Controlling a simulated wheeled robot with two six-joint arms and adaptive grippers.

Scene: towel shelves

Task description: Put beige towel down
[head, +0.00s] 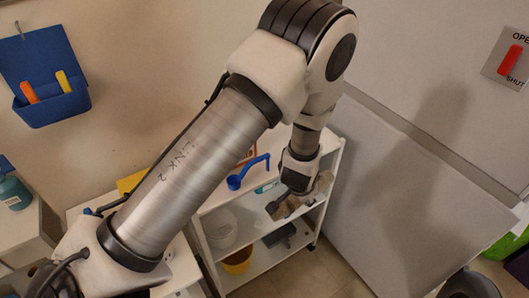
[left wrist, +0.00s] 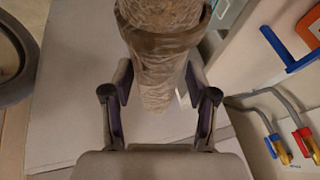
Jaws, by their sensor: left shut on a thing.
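The beige towel (left wrist: 160,62) is a roll with a wrinkled, brownish surface. In the left wrist view it lies between the two fingers of my left gripper (left wrist: 158,88), which is shut on it. Its far end runs out of the top of that view. In the head view my left gripper (head: 303,190) hangs at the right side of a white shelf unit, with the towel (head: 284,207) at its fingertips. The towel appears held in the air. Whether it touches a shelf cannot be told. My right gripper is not in view.
The white shelf unit (head: 333,160) carries a blue scoop (head: 236,182) on top. A white bucket (head: 221,229), a yellow bucket (head: 238,260) and a grey tray (head: 280,236) stand lower. A large pale grey panel (head: 385,190) is to the right.

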